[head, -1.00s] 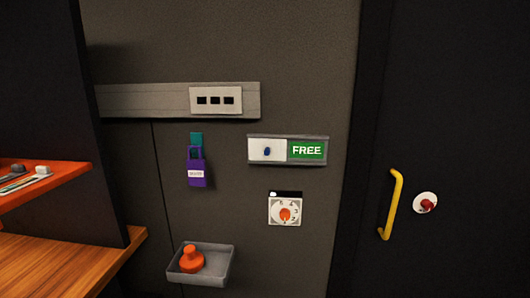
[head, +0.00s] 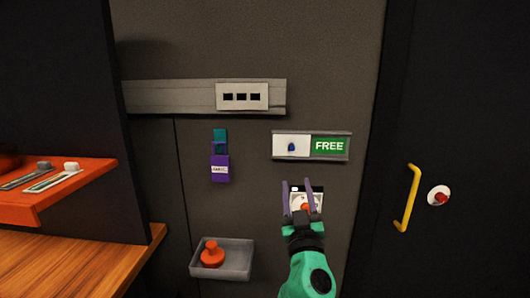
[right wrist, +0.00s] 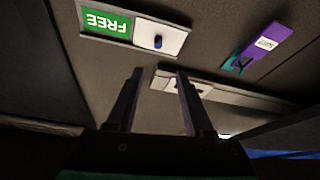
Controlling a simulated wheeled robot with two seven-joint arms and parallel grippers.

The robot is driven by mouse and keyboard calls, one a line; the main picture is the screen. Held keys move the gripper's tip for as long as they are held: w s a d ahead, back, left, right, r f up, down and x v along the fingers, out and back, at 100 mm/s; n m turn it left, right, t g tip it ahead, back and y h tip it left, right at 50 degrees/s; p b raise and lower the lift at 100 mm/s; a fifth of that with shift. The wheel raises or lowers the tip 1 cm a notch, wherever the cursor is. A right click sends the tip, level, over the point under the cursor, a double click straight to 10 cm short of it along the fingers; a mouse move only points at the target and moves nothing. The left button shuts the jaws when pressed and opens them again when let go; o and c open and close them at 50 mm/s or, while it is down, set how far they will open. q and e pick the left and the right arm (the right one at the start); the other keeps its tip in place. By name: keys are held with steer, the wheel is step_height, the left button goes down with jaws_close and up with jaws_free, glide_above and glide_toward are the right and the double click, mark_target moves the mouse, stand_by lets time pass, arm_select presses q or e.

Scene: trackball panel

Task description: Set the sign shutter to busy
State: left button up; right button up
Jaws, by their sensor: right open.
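The sign (head: 312,146) is on the wall and shows FREE on green at its right. Its white shutter (head: 278,144) with a blue knob (head: 291,147) covers the left half. In the right wrist view the sign appears upside down, with the shutter (right wrist: 172,40) and knob (right wrist: 158,42) near the top. My right gripper (head: 298,183) is open and empty just below the sign, in front of the dial (head: 297,201), which it partly hides. It also shows in the right wrist view (right wrist: 158,72), with the knob beyond its fingertips. My left gripper is not in view.
A rail with a switch plate (head: 242,97) is above the sign. A purple tag (head: 220,168) hangs to the left. A grey tray (head: 236,262) holding an orange knob (head: 212,254) is below. A yellow handle (head: 408,200) and red button (head: 440,196) are to the right.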

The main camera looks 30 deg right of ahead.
steer(key=p, duration=0.3)
glide_toward(292, 150)
steer(key=x, duration=0.2)
steer(key=p+x, duration=0.1)
steer(key=x, duration=0.6)
steer(key=shift+w+d, duration=0.2)
steer(key=shift+d, duration=0.05)
jaws_close()
steer(key=shift+a+f, duration=0.1)
stand_by(0.3)
